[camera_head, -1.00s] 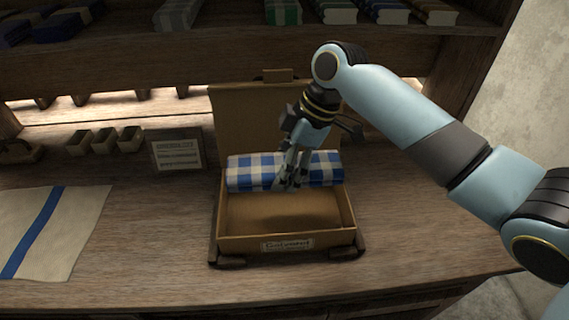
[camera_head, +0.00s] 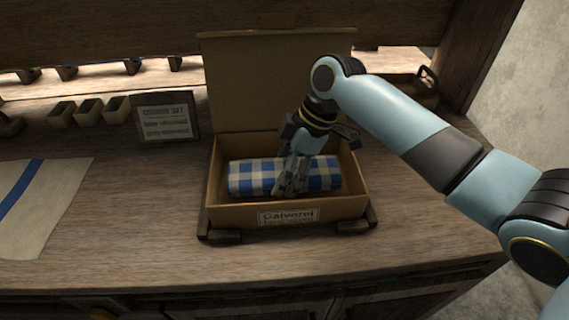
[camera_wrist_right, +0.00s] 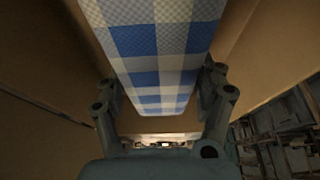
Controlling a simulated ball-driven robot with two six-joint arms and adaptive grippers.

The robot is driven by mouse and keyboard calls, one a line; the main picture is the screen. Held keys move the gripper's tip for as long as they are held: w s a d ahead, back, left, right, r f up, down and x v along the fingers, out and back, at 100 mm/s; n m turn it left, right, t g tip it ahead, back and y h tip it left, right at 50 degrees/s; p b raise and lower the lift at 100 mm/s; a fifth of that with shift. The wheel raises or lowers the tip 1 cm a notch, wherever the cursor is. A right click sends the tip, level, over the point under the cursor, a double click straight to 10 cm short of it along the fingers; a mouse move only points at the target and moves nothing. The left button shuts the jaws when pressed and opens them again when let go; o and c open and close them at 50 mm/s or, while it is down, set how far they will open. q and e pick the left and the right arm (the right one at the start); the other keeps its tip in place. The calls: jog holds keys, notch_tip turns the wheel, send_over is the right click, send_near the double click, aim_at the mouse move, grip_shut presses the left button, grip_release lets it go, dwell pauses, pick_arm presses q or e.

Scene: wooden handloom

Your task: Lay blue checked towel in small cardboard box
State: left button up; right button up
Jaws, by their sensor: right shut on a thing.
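The blue and white checked towel (camera_head: 248,177), a folded roll, lies lengthwise inside the open cardboard box (camera_head: 236,215). My right gripper (camera_head: 290,186) reaches down into the box and is shut on the middle of the towel. In the right wrist view the towel (camera_wrist_right: 158,50) runs between the fingers of my right gripper (camera_wrist_right: 163,108), with box walls on both sides. Whether the towel touches the box floor cannot be told. My left gripper is not in view.
The box lid (camera_head: 255,80) stands open at the back. A small sign (camera_head: 166,118) and several small bins (camera_head: 90,110) stand to the left. A cream cloth with a blue stripe (camera_head: 45,200) lies at the far left. The bench front is clear.

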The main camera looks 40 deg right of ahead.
jog(key=shift+f, duration=0.65)
jog(key=o, duration=1.3)
jog(key=shift+o, duration=0.2)
jog(key=v, duration=1.2)
